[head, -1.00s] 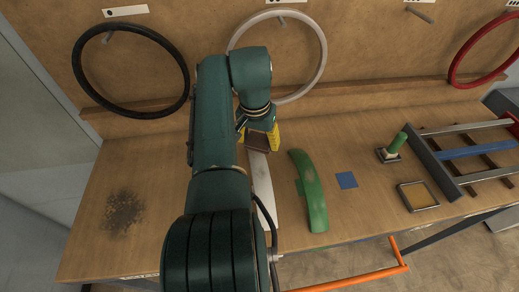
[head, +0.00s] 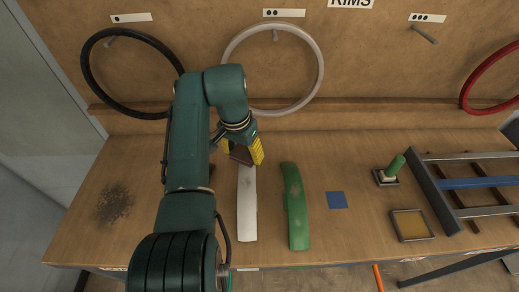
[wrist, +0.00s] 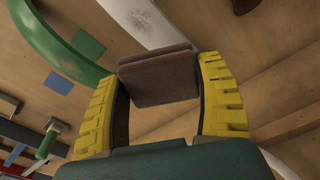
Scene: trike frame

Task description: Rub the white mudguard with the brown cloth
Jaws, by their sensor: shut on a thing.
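My gripper (head: 242,152) is shut on the brown cloth (wrist: 158,77), a folded pad between its yellow fingers. The cloth also shows in the head view (head: 240,155), by the far end of the white mudguard (head: 247,212). The mudguard lies lengthwise on the bench, with a faint grey smudge near its far part. In the wrist view the white mudguard (wrist: 146,20) passes behind the cloth, with a grey patch on it. The cloth looks raised above the mudguard; I cannot tell whether they touch.
A green mudguard (head: 295,208) lies to the right, then a blue square (head: 336,200), a green-handled tool (head: 393,170), a square tray (head: 411,225) and a trike frame (head: 470,183). A dark stain (head: 113,203) marks the bench left. Rims hang behind.

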